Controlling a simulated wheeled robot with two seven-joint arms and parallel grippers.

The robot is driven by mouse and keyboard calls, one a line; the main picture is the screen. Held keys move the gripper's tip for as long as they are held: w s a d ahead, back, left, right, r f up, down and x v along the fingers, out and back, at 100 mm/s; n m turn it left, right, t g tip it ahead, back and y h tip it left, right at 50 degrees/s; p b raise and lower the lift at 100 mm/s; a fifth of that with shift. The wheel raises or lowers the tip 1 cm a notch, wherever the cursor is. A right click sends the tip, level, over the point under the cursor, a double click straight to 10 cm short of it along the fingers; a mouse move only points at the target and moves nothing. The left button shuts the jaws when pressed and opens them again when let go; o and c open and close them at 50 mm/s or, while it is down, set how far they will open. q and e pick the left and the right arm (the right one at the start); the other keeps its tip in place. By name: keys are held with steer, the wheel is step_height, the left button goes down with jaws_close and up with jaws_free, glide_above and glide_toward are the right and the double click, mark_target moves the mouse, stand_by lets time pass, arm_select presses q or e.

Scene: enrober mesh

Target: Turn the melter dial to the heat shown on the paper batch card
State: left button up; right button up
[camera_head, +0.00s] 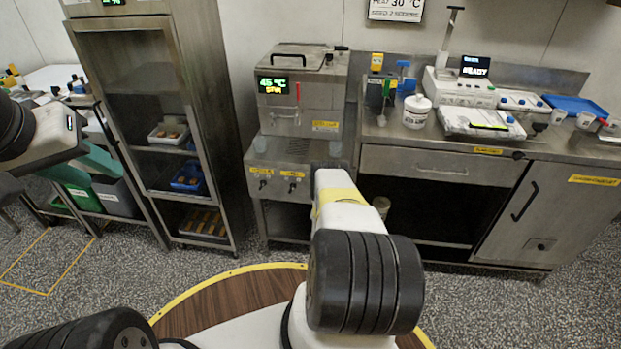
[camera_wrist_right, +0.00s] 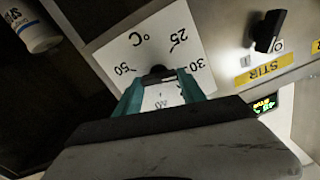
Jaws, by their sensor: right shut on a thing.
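The melter (camera_head: 300,95) stands against the back wall, and its green display reads what looks like 45 °C with a yellow line below. In the right wrist view, a white dial plate (camera_wrist_right: 112,52) carries 25, 30, 50 and °C upside down, plus a partly covered mark. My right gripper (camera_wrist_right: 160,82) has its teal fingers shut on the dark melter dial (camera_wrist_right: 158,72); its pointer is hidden. In the head view my arm hides that gripper. A framed white card (camera_head: 396,9) on the wall reads 30 °C. My left gripper (camera_head: 95,163) is at the left; its finger gap is unclear.
A black STIR knob (camera_wrist_right: 268,30) with a yellow label is beside the dial. The steel counter (camera_head: 370,140) at right bears a white tub (camera_head: 416,112), scales and a blue tray (camera_head: 577,105). A tall steel rack (camera_head: 150,180) stands left of the melter.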

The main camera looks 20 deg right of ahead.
steer(key=shift+s+f, duration=0.1)
steer(key=shift+f, duration=0.05)
steer(key=o, duration=1.4)
steer(key=shift+c, duration=0.2)
steer(key=v, duration=0.7)
steer(key=shift+s+a, duration=0.2)
steer(key=shift+s, duration=0.15)
steer(key=shift+s, duration=0.1)
